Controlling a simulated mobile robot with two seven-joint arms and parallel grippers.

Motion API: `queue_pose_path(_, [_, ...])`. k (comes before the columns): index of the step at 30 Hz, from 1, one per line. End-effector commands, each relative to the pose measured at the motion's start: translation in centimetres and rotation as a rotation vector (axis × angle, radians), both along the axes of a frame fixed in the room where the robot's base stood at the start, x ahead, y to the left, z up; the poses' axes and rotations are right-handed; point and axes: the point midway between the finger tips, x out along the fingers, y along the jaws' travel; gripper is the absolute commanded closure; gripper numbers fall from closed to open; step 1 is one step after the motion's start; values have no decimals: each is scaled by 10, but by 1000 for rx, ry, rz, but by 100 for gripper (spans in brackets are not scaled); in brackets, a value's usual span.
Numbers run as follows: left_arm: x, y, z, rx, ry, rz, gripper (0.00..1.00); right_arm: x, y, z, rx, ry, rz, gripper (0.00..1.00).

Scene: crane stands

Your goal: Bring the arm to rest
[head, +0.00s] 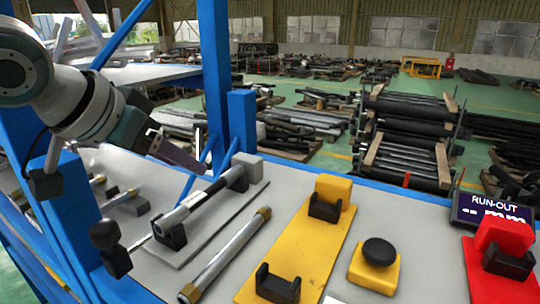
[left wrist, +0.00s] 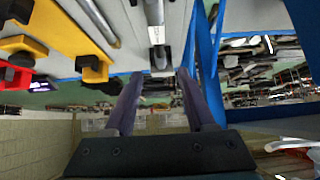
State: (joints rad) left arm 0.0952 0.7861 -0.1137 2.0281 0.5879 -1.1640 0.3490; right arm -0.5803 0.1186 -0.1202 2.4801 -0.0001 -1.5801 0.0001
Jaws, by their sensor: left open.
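My left arm comes in from the left in the head view, and its gripper (head: 180,150) hangs above the grey bench top (head: 330,210). In the left wrist view the two fingers of the left gripper (left wrist: 159,80) are spread apart with nothing between them. Below the gripper in the head view, a grey shaft (head: 205,203) lies across black supports, apart from the fingers. My right arm and gripper are not in view.
A loose rod (head: 225,258), a yellow plate (head: 305,245) with black cradles, a yellow block with a black knob (head: 379,252) and a red stand (head: 500,250) are on the bench. A run-out display (head: 492,210) stands at right. A blue post (head: 242,120) rises behind the gripper.

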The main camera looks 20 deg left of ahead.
Motion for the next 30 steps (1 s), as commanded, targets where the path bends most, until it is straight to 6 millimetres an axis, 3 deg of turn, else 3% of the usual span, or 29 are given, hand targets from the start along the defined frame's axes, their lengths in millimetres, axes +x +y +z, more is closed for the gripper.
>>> queue_pose_path(15, [-6,0,5,1,1,-1,45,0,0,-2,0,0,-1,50])
queue_pose_path(19, [-20,-14,-6,6,39,-25,45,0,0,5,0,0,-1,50])
queue_pose_path(22, [-58,-43,-27,24,123,-69,45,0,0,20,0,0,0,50])
queue_pose_path(24, [-95,-65,-40,37,195,-97,45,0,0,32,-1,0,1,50])
queue_pose_path(30, [-188,-99,-48,69,382,-99,45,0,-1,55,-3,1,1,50])
